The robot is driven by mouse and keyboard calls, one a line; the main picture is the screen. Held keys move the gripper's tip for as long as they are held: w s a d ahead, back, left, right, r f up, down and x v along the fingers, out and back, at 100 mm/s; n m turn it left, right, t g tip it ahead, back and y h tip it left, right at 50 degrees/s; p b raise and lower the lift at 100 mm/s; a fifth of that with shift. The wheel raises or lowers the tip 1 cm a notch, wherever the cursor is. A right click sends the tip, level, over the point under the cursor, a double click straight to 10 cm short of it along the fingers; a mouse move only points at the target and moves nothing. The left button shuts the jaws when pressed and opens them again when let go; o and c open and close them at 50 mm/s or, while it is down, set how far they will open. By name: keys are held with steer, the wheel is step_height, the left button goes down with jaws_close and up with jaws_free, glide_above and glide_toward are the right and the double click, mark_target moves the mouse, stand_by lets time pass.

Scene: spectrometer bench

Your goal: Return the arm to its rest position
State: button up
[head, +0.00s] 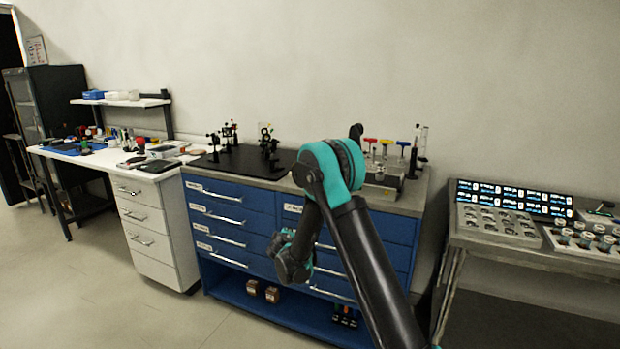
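My arm (365,255) rises from the bottom right of the head view to a teal and black elbow joint (332,168). From there it folds down to the lower left, in front of the blue drawer cabinet (232,222). The wrist part (292,258) hangs before the drawers, below the bench top. The gripper's fingers cannot be made out, so I cannot tell whether they are open, shut or holding anything.
The cabinet top carries a black optics board (240,165) and a rack with coloured handles (384,172). A white desk (110,160) stands left. A side table (500,256) with trays stands right. The floor (110,285) at front left is clear.

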steer(key=s+d+r+m+g+h, duration=0.15)
steer(key=s+d+r+m, duration=0.25)
steer(key=s+d, duration=0.65)
steer(key=s+d+r+m+g+h, duration=0.1)
steer(key=s+d+r+m+g, duration=0.25)
steer(key=s+d, duration=0.65)
steer(key=s+d+f+m+g, duration=0.1)
steer(key=s+d, duration=0.2)
steer(key=s, duration=0.5)
steer(key=s+d+f+m+g+y, duration=0.1)
steer(key=s+d+m, duration=0.1)
steer(key=s, duration=0.7)
steer(key=s+d+f+m+g+y, duration=0.1)
steer(key=s+d, duration=0.3)
steer(key=s, duration=0.4)
steer(key=shift+s+d+f+m+g, duration=0.3)
steer(key=shift+s+f+m+g, duration=0.05)
steer(key=shift+m+g, duration=0.2)
